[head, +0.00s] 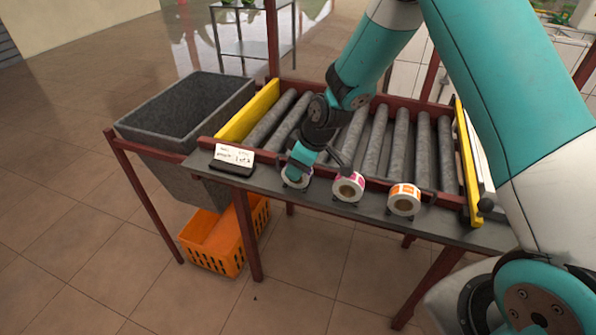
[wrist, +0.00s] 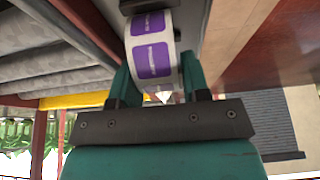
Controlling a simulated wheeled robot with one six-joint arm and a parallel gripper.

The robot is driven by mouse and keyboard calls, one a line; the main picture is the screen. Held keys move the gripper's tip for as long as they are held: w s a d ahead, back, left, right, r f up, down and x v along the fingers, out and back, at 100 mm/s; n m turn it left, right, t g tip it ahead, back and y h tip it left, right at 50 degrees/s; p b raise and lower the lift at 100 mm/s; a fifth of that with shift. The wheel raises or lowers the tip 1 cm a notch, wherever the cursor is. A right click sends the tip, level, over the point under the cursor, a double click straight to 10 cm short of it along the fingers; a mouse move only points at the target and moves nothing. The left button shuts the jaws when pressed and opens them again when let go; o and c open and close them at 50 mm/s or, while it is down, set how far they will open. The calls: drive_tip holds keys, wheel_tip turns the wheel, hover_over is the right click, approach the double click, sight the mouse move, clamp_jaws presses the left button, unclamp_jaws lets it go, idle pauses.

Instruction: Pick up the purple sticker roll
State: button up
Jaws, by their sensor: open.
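The purple sticker roll (wrist: 152,50) is white with purple labels. In the wrist view it sits between the two fingers of my gripper (wrist: 157,75), which are open on either side of it. I cannot tell whether either finger touches it. In the head view my gripper (head: 300,166) is over the left end of the grey ledge (head: 270,182) in front of the rollers. It covers most of the purple roll (head: 296,182) there; only a white lower part shows.
A pink-labelled roll (head: 348,187) and an orange-labelled roll (head: 404,200) stand to the right on the ledge. A card on a dark stand (head: 233,158) is to the left. The roller conveyor (head: 374,140) lies behind, a grey bin (head: 190,110) at left, an orange crate (head: 212,250) below.

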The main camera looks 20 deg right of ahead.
drive_tip(key=shift+c, duration=0.4)
drive_tip(key=c, duration=0.6)
drive_tip(key=shift+r, duration=0.1)
